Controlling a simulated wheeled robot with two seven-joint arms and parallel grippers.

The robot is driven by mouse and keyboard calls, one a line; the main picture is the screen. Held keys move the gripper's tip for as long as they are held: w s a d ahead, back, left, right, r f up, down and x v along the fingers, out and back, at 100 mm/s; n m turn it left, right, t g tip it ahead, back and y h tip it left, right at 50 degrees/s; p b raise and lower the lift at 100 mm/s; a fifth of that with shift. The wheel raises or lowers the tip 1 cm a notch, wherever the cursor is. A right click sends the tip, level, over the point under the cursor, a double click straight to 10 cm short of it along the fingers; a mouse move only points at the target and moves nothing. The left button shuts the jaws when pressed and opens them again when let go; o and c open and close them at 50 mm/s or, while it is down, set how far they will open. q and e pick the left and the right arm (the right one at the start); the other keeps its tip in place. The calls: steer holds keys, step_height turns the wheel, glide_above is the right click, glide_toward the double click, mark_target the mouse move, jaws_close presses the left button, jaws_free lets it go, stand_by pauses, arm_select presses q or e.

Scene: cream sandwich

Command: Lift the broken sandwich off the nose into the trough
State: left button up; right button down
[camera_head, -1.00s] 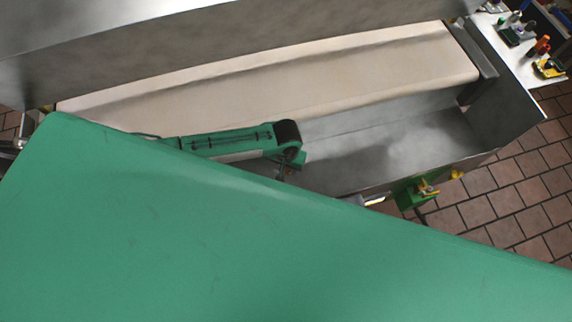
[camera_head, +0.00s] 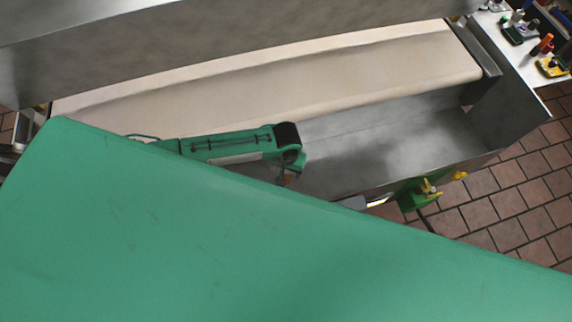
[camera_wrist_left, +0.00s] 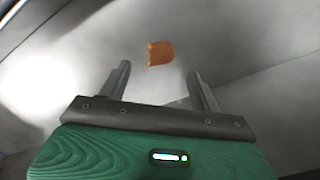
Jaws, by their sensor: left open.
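My left gripper (camera_wrist_left: 158,72) is open and empty, its two dark fingers apart in the left wrist view. A brown-orange sandwich piece (camera_wrist_left: 160,53) lies on grey metal just beyond the fingertips, between them in the picture, and appears untouched. In the head view my left arm reaches over the near side of the metal trough (camera_head: 420,140); its gripper end (camera_head: 290,176) is small and partly hidden. A small orange-brown patch shows there, too small to identify. The belt's rounded nose (camera_head: 400,90) runs along the trough's far side and looks bare where visible. My right gripper is not seen.
A pale belt (camera_head: 270,80) lies behind the trough, with a tall steel wall (camera_head: 200,50) behind it. A green bracket with yellow knobs (camera_head: 420,193) sits on the trough's front. A side table (camera_head: 520,62) with small items stands at the far right. My green body hides the foreground.

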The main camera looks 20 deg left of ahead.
arm_select(q)
step_height(320, 180, up, 14)
steer(key=b, duration=0.1)
steer(key=shift+b, duration=0.3)
steer(key=shift+f, duration=0.15)
